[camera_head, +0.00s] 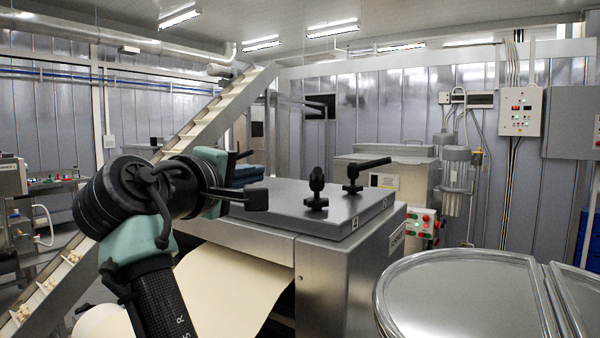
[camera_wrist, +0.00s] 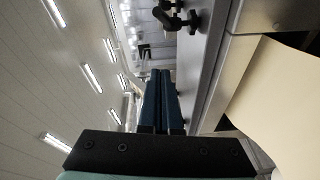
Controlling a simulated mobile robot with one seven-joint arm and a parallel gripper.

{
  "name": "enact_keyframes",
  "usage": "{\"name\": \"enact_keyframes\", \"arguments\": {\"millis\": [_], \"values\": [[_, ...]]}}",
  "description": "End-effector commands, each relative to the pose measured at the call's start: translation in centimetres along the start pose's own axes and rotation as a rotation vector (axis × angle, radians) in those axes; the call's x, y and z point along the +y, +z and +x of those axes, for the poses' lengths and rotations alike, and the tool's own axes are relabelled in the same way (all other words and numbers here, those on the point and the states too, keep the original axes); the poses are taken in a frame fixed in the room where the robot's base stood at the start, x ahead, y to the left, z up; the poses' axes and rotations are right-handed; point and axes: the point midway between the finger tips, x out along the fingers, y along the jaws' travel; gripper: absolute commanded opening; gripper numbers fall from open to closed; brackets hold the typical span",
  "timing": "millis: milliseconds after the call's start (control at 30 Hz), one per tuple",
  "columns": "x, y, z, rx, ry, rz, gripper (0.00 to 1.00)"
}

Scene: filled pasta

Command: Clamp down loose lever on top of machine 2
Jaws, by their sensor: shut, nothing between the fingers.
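A steel machine (camera_head: 345,265) with a flat grey lid (camera_head: 285,205) stands at the centre of the head view. On the lid, a black lever (camera_head: 368,169) at the far right has its handle sticking out sideways to the right. A nearer black lever (camera_head: 316,190) points roughly toward the camera. A dark piece behind my gripper is mostly hidden. My gripper (camera_head: 262,198) is shut and empty, left of the nearer lever and apart from it. In the wrist view the fingers (camera_wrist: 160,82) are together, with black levers (camera_wrist: 175,16) beyond them at the top.
A cream dough sheet (camera_head: 232,285) runs out below the lid. A sloping conveyor (camera_head: 185,145) rises behind my arm. A round steel lid (camera_head: 465,295) fills the front right. A panel with coloured buttons (camera_head: 422,224) is behind the machine.

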Motion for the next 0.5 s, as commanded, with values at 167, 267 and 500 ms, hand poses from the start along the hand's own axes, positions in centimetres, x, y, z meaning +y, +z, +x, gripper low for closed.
{"name": "enact_keyframes", "arguments": {"millis": [167,267,500], "values": [[0.2,0.0,0.7,-0.001,-0.001,0.002,0.0],[0.4,0.0,1.9,-0.002,-0.002,0.0,0.0],[0.5,-0.1,6.2,-0.001,-0.003,0.001,0.0]]}}
